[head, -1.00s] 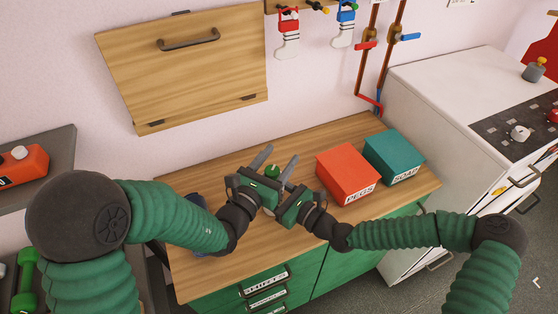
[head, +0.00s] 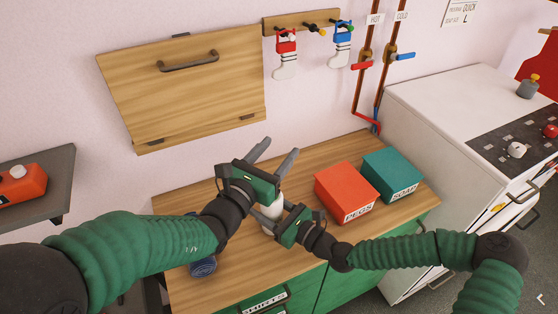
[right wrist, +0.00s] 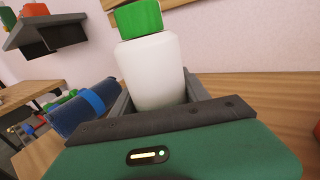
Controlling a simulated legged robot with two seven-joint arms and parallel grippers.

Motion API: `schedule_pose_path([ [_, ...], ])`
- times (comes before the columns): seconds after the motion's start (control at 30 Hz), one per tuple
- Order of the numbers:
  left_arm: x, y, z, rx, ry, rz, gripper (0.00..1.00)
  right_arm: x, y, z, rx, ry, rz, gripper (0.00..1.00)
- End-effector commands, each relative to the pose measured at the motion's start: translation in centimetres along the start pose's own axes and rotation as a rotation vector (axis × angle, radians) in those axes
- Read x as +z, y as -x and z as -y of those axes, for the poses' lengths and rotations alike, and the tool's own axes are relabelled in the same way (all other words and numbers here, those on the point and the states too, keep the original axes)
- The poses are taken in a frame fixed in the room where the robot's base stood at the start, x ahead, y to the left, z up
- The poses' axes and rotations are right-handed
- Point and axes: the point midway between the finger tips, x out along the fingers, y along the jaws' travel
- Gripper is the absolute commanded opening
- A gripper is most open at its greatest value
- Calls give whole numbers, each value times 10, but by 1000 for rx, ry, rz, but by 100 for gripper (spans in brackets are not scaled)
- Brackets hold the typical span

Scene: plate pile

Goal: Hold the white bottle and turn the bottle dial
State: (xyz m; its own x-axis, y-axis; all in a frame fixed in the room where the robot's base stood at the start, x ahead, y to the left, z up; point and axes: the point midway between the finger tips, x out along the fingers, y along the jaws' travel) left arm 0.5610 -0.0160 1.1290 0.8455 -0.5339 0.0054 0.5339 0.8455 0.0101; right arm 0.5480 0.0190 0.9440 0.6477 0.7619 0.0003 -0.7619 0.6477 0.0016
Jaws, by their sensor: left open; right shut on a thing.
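The white bottle (right wrist: 152,75) stands between the jaws of my right gripper in the right wrist view, with its green dial cap (right wrist: 138,18) on top. In the head view, part of the white bottle (head: 279,201) shows behind the grippers; its cap is hidden there. My right gripper (head: 271,222) is shut on the bottle's body above the counter. My left gripper (head: 273,155) is open, with both fingers apart and nothing visible between them. It is in front of and above the bottle in the head view, and does not show by the cap in the right wrist view.
A red PEGS box (head: 347,190) and a teal SOAP box (head: 393,174) stand right of the grippers on the wooden counter (head: 225,285). A dark blue rolled item (head: 203,266) lies at the left.

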Motion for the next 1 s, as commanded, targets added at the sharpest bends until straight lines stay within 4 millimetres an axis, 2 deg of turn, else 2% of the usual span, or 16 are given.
schedule_pose_path([
  [0.13,-15,2,-21,-87,-43,22,56,0,0,0,0,0,0,0],
  [0.23,-35,15,-36,-208,-66,35,56,0,0,0,0,0,0,0],
  [0.37,-66,48,-47,-385,-55,30,56,0,0,0,0,0,0,0],
  [0.5,-92,87,-49,-535,-13,10,56,0,0,0,0,0,0,0],
  [0.63,-101,104,-48,-602,10,0,56,0,0,-1,1,0,0,0],
  [0.77,-103,96,-38,-616,13,-3,56,0,0,-1,1,-1,0,0],
  [1.0,-102,49,-4,-617,11,-2,56,0,0,0,0,0,0,0],
])
